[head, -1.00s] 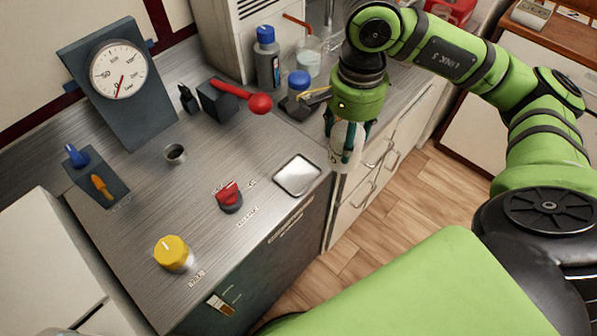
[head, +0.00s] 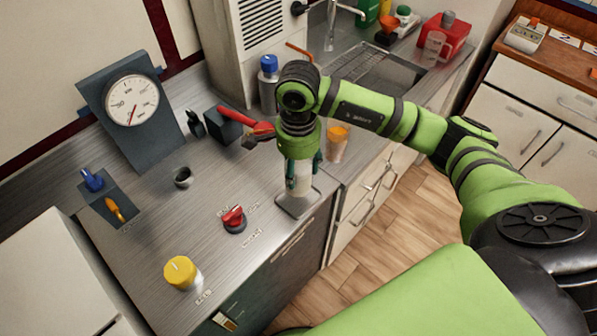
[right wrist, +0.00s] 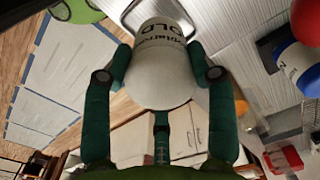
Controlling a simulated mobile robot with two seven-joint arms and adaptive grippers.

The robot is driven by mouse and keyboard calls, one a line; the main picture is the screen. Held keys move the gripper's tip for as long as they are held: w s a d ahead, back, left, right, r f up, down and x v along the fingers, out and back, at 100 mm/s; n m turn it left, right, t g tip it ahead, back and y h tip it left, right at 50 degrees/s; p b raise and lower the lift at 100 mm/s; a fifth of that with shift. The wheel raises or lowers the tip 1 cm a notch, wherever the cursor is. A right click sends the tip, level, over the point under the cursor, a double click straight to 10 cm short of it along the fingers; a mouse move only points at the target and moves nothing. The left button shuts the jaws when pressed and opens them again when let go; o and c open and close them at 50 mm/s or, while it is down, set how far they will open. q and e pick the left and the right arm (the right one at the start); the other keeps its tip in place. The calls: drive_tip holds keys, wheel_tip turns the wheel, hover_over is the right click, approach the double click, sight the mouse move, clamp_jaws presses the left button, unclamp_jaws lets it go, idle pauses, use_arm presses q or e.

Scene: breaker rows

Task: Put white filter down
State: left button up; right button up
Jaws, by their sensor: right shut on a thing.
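The white filter (right wrist: 162,65), a rounded white body with dark lettering, is between the fingers of my right gripper (head: 303,180). The gripper is shut on it, with one teal finger on each side in the right wrist view. In the head view the filter (head: 303,172) is upright and partly hidden by the fingers and green wrist. It is over the square metal tray (head: 287,209) at the counter's front right corner. I cannot tell whether its bottom touches the tray. My left gripper is not in view.
A red-handled lever (head: 238,117) and a blue-capped bottle (head: 268,85) stand behind the gripper. An orange cup (head: 338,140) is close on its right. A red knob (head: 234,218) and a yellow knob (head: 182,272) are to the left, with bare counter between them.

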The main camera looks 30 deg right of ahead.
wheel_tip(320, 180, down, 3)
drive_tip(key=shift+f+p, duration=0.15)
drive_tip(key=shift+p, duration=0.65)
drive_tip(key=shift+f, duration=0.2)
drive_tip(key=shift+f, duration=0.1)
drive_tip(key=shift+f+b, duration=0.1)
drive_tip(key=shift+b, duration=0.2)
drive_tip(key=o, duration=1.2)
